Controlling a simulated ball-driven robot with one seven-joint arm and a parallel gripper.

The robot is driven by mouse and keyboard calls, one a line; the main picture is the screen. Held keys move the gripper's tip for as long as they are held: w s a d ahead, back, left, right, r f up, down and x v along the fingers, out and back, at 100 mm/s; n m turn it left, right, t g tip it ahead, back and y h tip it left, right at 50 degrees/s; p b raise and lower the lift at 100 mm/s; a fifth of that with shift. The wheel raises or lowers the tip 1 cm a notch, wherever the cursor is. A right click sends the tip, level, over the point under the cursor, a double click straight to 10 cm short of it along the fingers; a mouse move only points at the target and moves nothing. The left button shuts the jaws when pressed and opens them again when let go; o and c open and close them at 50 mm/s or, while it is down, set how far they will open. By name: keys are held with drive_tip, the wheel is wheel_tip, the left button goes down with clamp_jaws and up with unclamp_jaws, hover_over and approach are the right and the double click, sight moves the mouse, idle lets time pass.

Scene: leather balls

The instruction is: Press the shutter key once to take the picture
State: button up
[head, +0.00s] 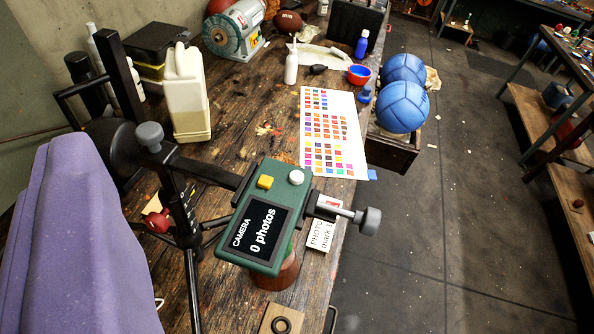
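A green camera box (268,217) is held in a dark clamp arm on a black tripod (190,235) over the workbench. Its dark screen (258,233) reads "CAMERA" and "0 photos". Two keys sit on its top part: a square yellow one (265,182) and a round white one (297,177). I see no label that tells which is the shutter key. Both keys are uncovered and nothing touches them. My gripper is not in view.
A large purple form (80,240) fills the lower left. Grey knobs (149,136) (369,220) stick out beside the camera. A cream jug (187,95), colour chart (330,135) and blue balls (402,107) lie beyond. Floor at right is mostly clear.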

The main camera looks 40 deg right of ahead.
clamp_jaws()
idle(1.4)
